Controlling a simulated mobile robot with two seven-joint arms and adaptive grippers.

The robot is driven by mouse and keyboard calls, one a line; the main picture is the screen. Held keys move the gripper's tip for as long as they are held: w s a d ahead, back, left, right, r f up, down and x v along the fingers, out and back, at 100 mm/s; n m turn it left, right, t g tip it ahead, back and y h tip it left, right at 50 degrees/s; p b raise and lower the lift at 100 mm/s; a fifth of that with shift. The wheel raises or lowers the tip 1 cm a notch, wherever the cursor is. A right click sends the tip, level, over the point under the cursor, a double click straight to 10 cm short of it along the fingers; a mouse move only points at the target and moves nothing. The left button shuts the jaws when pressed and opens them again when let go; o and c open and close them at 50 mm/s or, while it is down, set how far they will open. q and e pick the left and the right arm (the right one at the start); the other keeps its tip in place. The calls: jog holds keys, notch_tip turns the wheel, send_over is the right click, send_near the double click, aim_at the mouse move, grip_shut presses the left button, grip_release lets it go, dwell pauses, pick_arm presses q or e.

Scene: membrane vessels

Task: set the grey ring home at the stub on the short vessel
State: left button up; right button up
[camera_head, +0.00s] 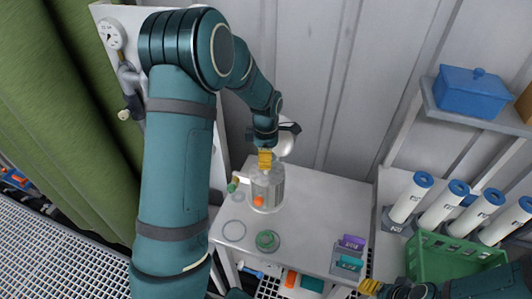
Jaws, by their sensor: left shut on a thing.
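A clear short vessel (274,199) with an orange piece (258,202) inside is on or just above the pale table. A side stub (233,185) with a green end points left from it. My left gripper (265,160) comes down from above and is shut at the vessel's top; its grip is too small to see clearly. A thin grey ring (225,237) lies flat on the table, left of a green ring (267,240). A smaller pale ring (238,197) seems to lie below the stub. My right gripper (370,287) is low at the table's right front; its fingers are unclear.
A small holder (346,263) with purple and teal pieces stands at the table's front right. Several white cylinders with blue ends (408,197) and a green crate (455,257) are at right. A blue box (470,92) sits on a shelf. The table's middle is clear.

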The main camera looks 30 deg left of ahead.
pick_arm(q)
jog(key=shift+f+b, duration=1.8)
jog(key=shift+f, duration=0.85)
jog(key=shift+f, duration=0.2)
jog(key=o, duration=0.9)
jog(key=shift+r, duration=0.1)
notch_tip(320, 180, up, 12)
jog(key=shift+f, duration=0.2)
